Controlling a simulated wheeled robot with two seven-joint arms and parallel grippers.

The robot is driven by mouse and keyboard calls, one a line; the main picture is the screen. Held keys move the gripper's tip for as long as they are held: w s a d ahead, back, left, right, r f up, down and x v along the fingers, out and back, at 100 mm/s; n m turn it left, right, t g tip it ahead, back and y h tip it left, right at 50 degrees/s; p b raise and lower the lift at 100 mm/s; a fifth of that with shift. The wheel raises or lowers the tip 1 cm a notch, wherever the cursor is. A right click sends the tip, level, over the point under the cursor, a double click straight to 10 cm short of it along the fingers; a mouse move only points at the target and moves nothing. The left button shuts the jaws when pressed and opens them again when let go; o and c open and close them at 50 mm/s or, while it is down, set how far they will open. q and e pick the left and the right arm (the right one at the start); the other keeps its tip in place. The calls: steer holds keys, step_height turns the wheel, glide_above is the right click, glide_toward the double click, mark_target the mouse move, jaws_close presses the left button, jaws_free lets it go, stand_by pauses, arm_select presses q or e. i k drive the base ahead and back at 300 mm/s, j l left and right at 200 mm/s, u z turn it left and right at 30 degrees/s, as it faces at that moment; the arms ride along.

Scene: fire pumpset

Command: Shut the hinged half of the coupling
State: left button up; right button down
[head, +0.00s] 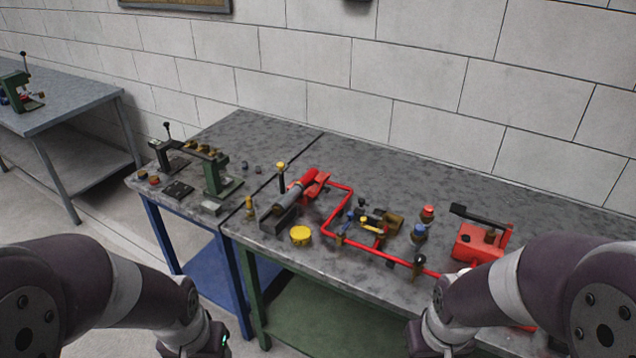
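A red pipe (340,243) runs along the workbench in a bent line. A small cluster of brass, yellow, blue and black fittings (372,222) sits beside it near the middle of the bench. The coupling may be in this cluster, but it is too small to tell, and so is whether a hinged half stands open or shut. My left and right arms come in from the lower corners, in front of the bench. Both grippers are below the picture's lower edge, so what they hold is hidden.
A red box with a black lever (479,240) stands at the right. A grey and red cylinder (289,196), a yellow cap (300,235) and a red-topped fitting (427,213) stand on the bench. A green stand (216,174) is at the left. The back of the bench is clear.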

mark_target(322, 178)
steer(key=i+l+u, duration=0.15)
steer(key=l, duration=0.15)
steer(key=i+l+u, duration=0.1)
steer(key=l, duration=0.25)
steer(key=i+l+u, duration=0.15)
steer(key=l, duration=0.15)
steer(key=i+l+u, duration=0.1)
steer(key=l, duration=0.25)
steer(key=i+j+u, duration=0.15)
steer(key=u, duration=0.2)
steer(key=i+j+u, duration=0.15)
steer(key=u, duration=0.25)
steer(key=i, duration=0.05)
